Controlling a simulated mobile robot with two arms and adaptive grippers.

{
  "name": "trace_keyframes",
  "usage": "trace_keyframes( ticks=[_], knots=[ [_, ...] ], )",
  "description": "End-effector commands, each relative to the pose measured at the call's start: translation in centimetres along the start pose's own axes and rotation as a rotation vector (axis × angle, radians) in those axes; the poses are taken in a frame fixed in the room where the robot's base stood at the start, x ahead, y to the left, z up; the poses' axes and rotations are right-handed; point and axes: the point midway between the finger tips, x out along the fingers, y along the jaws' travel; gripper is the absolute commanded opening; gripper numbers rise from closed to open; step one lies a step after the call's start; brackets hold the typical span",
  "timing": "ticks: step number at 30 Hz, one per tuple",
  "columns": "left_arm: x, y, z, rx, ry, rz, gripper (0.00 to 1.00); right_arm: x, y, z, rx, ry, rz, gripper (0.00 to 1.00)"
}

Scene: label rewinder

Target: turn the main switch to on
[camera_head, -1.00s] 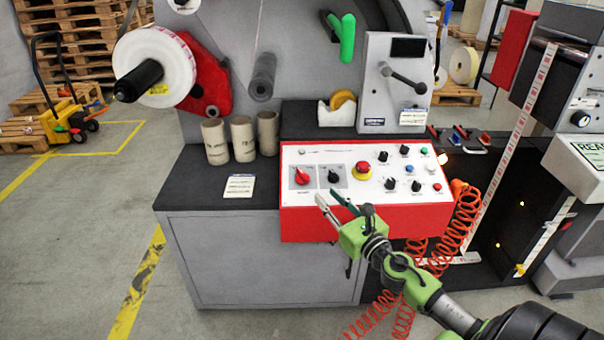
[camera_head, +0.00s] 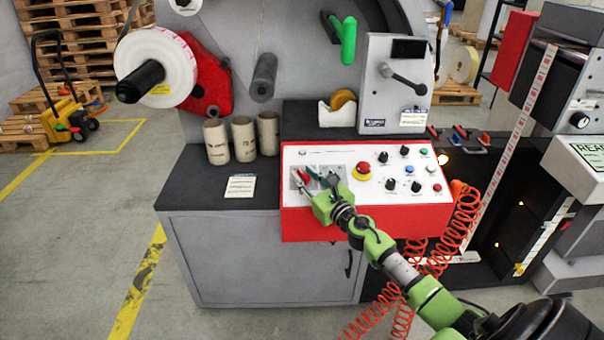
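The red control box (camera_head: 400,215) with a white top panel stands on the machine's black counter. The red rotary main switch (camera_head: 304,176) is at the panel's left, on a grey plate, and is partly hidden by my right gripper. My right gripper (camera_head: 305,176) reaches in from the lower right. The knob's exact angle is hard to read. My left gripper is not in view.
A red emergency button (camera_head: 363,170) and several small knobs and buttons lie further right. Several cardboard cores (camera_head: 243,139) stand behind left. An orange coiled hose (camera_head: 466,215) hangs at right.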

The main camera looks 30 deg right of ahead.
Motion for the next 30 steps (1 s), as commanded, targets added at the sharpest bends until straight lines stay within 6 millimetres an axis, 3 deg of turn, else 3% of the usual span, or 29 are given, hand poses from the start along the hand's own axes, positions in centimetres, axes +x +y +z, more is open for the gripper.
trace_keyframes(
  ticks=[6,16,19,20,30],
  knots=[
    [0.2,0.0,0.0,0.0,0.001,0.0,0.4,1.6,0.1,0.0,0.001,0.0,0.001,0.26],
    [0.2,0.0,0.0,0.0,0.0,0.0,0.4,1.9,0.1,-0.1,0.0,0.001,0.002,0.26],
    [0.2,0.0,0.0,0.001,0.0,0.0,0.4,1.8,0.1,-0.1,0.0,0.001,0.002,0.02],
    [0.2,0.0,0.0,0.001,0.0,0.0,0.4,1.8,0.1,-0.1,0.001,0.001,0.002,0.0],
    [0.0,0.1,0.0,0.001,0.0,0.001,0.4,1.8,0.2,0.0,0.006,0.001,-0.015,0.0]
  ],
)
